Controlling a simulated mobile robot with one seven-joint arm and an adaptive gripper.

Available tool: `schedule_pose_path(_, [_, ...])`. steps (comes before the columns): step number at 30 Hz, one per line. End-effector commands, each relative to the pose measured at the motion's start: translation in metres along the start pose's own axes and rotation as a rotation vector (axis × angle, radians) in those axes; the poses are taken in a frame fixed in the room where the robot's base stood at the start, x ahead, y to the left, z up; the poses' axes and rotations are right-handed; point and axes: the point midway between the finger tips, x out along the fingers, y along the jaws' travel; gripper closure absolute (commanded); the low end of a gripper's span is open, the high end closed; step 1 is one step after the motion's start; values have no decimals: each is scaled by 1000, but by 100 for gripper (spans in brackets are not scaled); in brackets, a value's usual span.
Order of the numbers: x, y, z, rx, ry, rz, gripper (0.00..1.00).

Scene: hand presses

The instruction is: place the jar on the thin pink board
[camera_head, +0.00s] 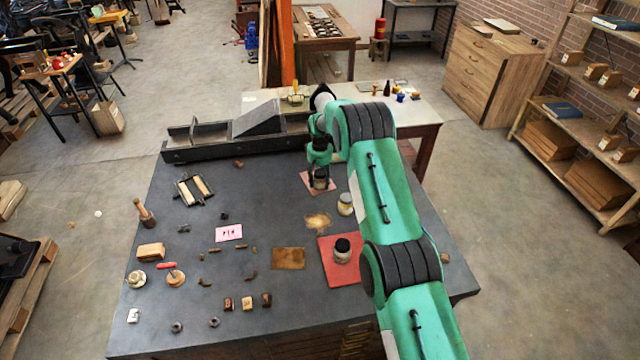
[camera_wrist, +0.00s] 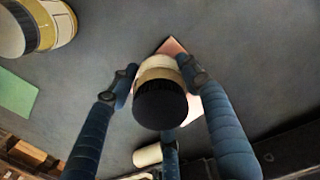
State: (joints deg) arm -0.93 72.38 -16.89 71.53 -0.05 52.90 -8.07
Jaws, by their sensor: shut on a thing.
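My gripper (camera_head: 319,174) is shut on a jar (camera_head: 320,184) with a dark lid and pale body. In the wrist view, the fingers of my gripper (camera_wrist: 158,82) are on both sides of the jar (camera_wrist: 160,104), which is seen from above. The thin pink board (camera_head: 306,178) lies on the dark table below the jar. It also shows beyond the jar in the wrist view (camera_wrist: 172,47), partly hidden by jar and fingers. The jar is upright over the board; I cannot tell whether it touches.
A pale jar (camera_head: 345,205) stands close by on the right. A black-lidded jar (camera_head: 342,248) stands on a larger red board (camera_head: 334,271). A long dark metal press (camera_head: 215,143) lies along the back edge. Small blocks and tools cover the left of the dark table (camera_head: 190,330).

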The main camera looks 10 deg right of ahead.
Motion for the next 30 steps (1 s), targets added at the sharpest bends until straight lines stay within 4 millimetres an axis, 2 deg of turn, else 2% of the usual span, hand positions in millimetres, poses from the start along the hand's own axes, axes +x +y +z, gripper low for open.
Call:
schedule_pose_path(6, [15, 0, -1, 0, 3, 0, 87])
schedule_pose_path(21, [21, 0, -1, 0, 3, 0, 87])
schedule_pose_path(22, [22, 0, -1, 0, 2, 0, 51])
schedule_pose_path(24, [21, 0, -1, 0, 2, 0, 37])
schedule_pose_path(25, [21, 0, -1, 0, 2, 0, 34])
schedule_pose_path(30, [20, 0, -1, 0, 2, 0, 34])
